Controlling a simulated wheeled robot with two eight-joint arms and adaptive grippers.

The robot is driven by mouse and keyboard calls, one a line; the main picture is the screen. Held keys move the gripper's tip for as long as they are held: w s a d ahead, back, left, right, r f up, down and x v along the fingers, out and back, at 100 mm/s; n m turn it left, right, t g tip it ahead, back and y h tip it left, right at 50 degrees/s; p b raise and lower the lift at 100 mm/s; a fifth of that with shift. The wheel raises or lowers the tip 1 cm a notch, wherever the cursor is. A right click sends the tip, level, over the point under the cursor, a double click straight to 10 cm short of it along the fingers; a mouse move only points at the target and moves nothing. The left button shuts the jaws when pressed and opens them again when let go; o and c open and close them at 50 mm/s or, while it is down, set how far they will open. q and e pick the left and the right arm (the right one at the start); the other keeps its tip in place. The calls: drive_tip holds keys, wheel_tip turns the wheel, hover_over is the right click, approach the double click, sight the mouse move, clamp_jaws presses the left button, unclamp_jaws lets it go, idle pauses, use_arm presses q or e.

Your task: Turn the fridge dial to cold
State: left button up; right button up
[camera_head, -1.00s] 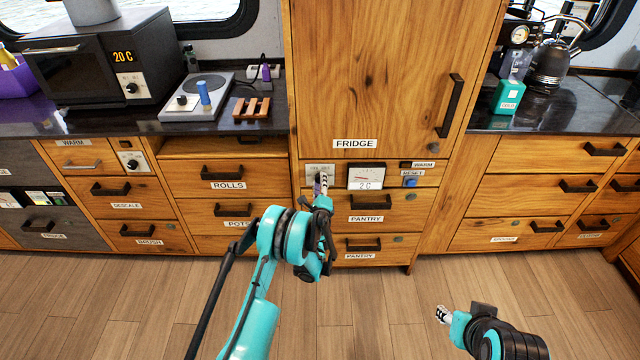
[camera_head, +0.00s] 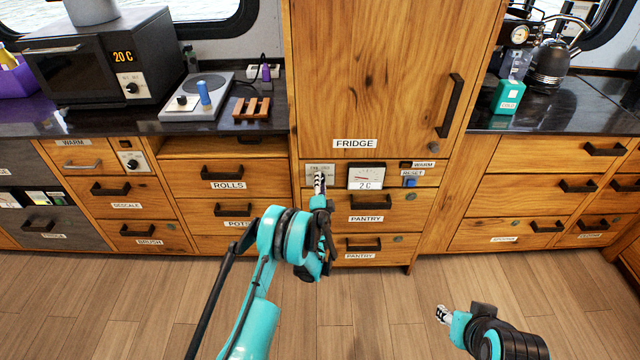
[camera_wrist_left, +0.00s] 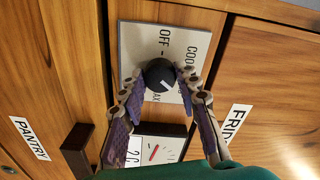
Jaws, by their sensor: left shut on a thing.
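The fridge dial (camera_wrist_left: 158,73) is a round black knob with a white pointer mark on a pale plate (camera_wrist_left: 133,36) lettered "OFF" and partly hidden words. My left gripper (camera_wrist_left: 158,77) has its two fingers on either side of the knob, shut on it. In the head view the left gripper (camera_head: 319,184) covers the dial, and only part of the plate (camera_head: 313,170) shows. The gauge (camera_head: 366,176) right of the plate reads "2 C". My right gripper (camera_head: 442,314) is low over the floor, away from the cabinets; its fingers are too small to judge.
The fridge door (camera_head: 385,80) above is closed. A blue button (camera_head: 410,182) sits under the "RESET" label, right of the gauge. Pantry drawers (camera_head: 366,202) below are closed. The floor (camera_head: 380,300) in front is clear.

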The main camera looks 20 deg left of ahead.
use_arm(q)
drive_tip(key=shift+n, duration=0.6)
drive_tip(key=o, duration=1.2)
drive_tip(key=shift+c, duration=0.2)
wheel_tip(320, 180, up, 9)
drive_tip(key=shift+s+a+f, duration=0.1)
drive_tip(key=shift+a, duration=0.05)
drive_tip(key=shift+r, duration=0.6)
